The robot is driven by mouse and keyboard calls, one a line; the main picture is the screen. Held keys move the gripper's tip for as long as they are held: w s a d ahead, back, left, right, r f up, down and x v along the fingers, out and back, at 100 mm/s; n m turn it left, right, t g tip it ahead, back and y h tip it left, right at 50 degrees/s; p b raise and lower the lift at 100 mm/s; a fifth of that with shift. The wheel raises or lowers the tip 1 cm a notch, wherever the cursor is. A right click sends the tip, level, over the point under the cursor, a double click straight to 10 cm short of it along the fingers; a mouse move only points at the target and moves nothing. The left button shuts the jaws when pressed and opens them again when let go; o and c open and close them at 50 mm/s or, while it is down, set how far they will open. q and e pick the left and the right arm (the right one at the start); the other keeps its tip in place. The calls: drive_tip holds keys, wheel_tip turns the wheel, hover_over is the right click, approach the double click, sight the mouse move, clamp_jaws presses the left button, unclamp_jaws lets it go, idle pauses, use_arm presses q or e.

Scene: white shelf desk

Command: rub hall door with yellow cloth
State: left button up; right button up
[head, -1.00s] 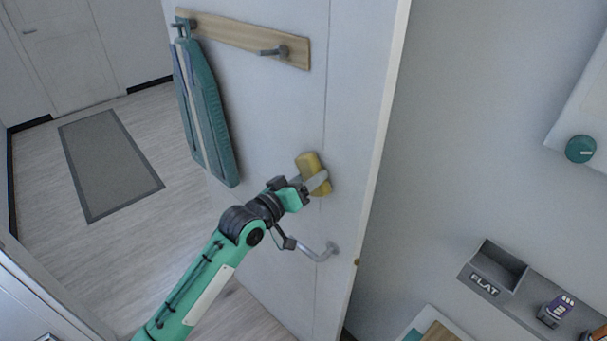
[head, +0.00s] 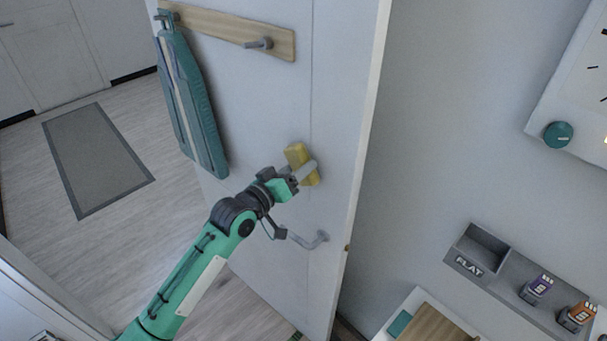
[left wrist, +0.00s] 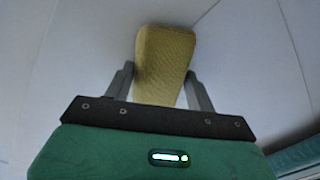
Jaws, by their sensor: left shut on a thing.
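The hall door (head: 268,85) is a white panel standing open in the middle of the head view. My left gripper (head: 304,172) is shut on the yellow cloth (head: 298,156), at the door's face above the lever handle (head: 307,243). In the left wrist view the yellow cloth (left wrist: 165,55) sits between the two fingers of the left gripper (left wrist: 160,88), with the white surface behind it. The cloth looks to be against the door, though exact contact is hard to tell. My right gripper is not in view.
A wooden hook rail (head: 225,27) on the door carries a hanging teal ironing board (head: 190,100) left of the gripper. A grey mat (head: 97,160) lies on the floor. At the right are a wall shelf marked FLAT (head: 470,262) and a wall panel with a teal knob (head: 558,134).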

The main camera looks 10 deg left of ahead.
sight(280, 146)
use_arm(q)
drive_tip(key=w+a+b, duration=0.1)
drive_tip(key=a, duration=0.1)
drive_tip(key=w+a+b, duration=0.1)
drive_tip(key=w+a, duration=0.1)
drive_tip(key=a, duration=0.1)
drive_tip(key=w+a+b, duration=0.1)
drive_tip(key=a, duration=0.1)
drive_tip(key=shift+w+a+b, duration=0.3)
drive_tip(key=shift+w, duration=0.1)
idle(0.4)
drive_tip(key=shift+p+v, duration=0.4)
drive_tip(key=shift+v, duration=0.5)
drive_tip(key=shift+p+v, duration=0.3)
drive_tip(key=shift+v, duration=1.75)
drive_tip(key=shift+s, duration=0.1)
